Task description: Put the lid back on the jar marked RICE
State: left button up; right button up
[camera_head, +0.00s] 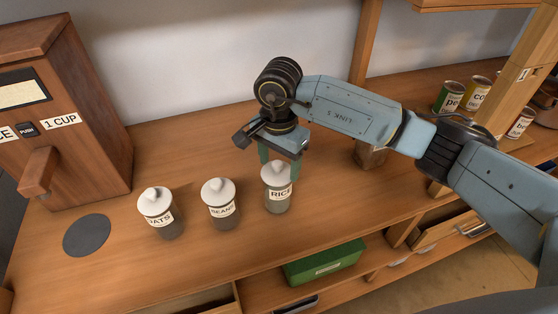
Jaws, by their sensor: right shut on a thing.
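The jar marked RICE (278,199) is a clear jar with a white label, standing upright at the right end of a row of jars on the wooden counter. Its white domed lid (275,175) is at the jar's mouth; I cannot tell whether it is fully seated. My right gripper (279,161) comes down from above and is shut on the lid, its greenish fingers at the lid's top. The lid's knob is partly hidden by the gripper. My left gripper is not in view.
Lidded jars marked BEANS (222,212) and OATS (162,220) stand to the left. A wooden dispenser (70,115) stands at far left, near a dark round disc (87,235). Cans (474,93) stand at right. A green box (324,263) is below the counter.

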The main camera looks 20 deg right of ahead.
jog(key=shift+f+b, duration=0.2)
jog(key=shift+b, duration=0.6)
dwell(0.8)
dwell(0.3)
jog(key=o, duration=1.3)
jog(key=shift+c, duration=0.2)
jog(key=shift+r, duration=0.15)
jog(key=shift+r+p, duration=1.55)
jog(key=shift+r, duration=1.85)
grip_shut()
